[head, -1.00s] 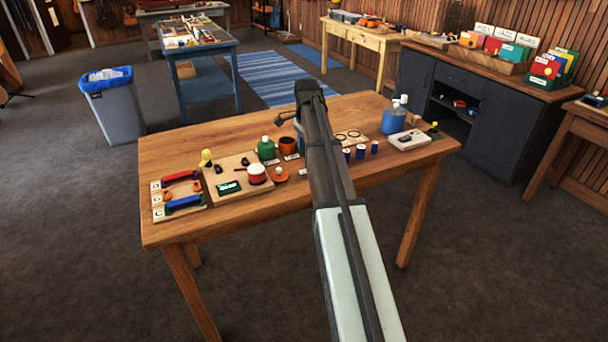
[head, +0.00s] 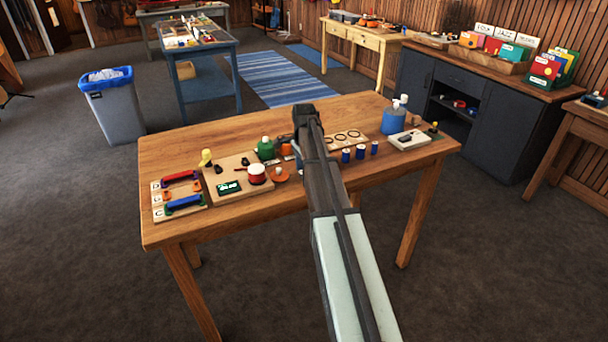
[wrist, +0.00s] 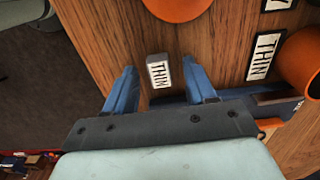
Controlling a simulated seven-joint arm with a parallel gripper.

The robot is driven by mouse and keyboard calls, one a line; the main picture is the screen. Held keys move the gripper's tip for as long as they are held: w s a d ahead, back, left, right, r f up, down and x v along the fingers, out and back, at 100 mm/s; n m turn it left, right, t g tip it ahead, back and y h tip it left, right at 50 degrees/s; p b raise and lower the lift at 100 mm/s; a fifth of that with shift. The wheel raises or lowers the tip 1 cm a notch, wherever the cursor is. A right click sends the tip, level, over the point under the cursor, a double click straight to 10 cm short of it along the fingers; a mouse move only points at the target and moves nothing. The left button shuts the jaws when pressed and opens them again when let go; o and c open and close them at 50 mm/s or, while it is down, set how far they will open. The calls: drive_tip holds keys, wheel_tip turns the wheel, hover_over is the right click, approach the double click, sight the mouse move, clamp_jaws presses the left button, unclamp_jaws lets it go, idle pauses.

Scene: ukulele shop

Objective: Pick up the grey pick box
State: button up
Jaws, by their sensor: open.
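The grey pick box (wrist: 157,72) is a small light-grey block with a white label reading THIN, in the middle of the wrist view. It stands on the wooden table. My gripper (wrist: 158,64) is open, its two blue fingers on either side of the box with gaps showing. The box is not held; how far the fingertips are above the table is hard to tell. In the head view my gripper (head: 306,112) is over the middle of the table, and I cannot make out the box there, likely behind my arm.
An orange round thing (wrist: 178,6) is just beyond the box. A THIN label card (wrist: 264,57) and an orange cup (wrist: 303,62) are to the right. In the head view, blue cylinders (head: 360,152) stand right of my arm and a wooden board (head: 235,188) lies left.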

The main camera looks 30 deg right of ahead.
clamp_jaws()
idle(0.4)
